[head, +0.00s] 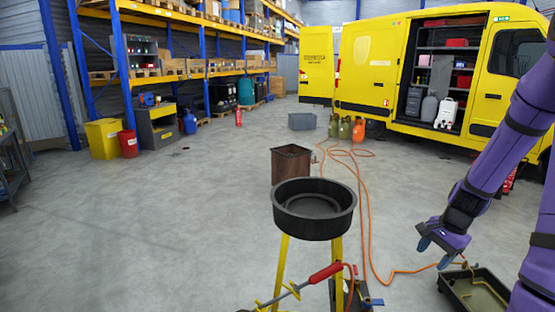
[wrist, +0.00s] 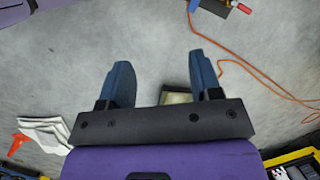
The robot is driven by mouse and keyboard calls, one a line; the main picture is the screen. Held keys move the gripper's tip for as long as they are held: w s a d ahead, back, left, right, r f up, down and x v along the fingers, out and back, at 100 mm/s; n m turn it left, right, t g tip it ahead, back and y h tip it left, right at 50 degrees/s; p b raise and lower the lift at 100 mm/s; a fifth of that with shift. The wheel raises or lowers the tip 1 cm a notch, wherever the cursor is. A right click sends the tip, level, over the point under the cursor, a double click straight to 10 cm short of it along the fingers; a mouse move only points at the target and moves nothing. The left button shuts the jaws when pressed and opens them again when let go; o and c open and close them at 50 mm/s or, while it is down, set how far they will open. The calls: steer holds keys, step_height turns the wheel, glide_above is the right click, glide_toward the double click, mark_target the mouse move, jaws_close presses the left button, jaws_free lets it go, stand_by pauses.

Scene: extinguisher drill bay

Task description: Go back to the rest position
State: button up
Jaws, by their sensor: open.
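My gripper (head: 435,253) hangs at the right of the head view, at the end of my purple arm, pointing down and left. In the wrist view my gripper (wrist: 160,62) has its two blue fingers wide apart, with bare concrete floor between their tips. Nothing is held. A dark tray (head: 456,303) lies on the floor below and to the right of it in the head view.
A black round pan (head: 313,232) on yellow legs stands in front, with a red-handled torch (head: 326,272) beside it. An orange hose (head: 366,220) trails across the floor. A rusty bin (head: 291,163) stands behind. The left floor is clear.

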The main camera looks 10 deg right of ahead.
steer(key=s+a+r+n+t+h, duration=0.1)
steer(key=s+a+r+n+h, duration=0.15)
steer(key=a+r+n, duration=0.95)
steer(key=s+a+r+n+t, duration=0.1)
steer(key=s+a+r+n, duration=0.1)
steer(key=s+a+r, duration=0.4)
steer(key=s+a+r+n+t, duration=0.1)
steer(key=s+a+r+t, duration=0.1)
steer(key=s+a+r, duration=0.4)
step_height(320, 180, up, 4)
steer(key=shift+s+a+r+n, duration=0.15)
steer(key=shift+s+n, duration=0.15)
steer(key=shift+n, duration=0.1)
steer(key=shift+c, duration=0.2)
stand_by(0.6)
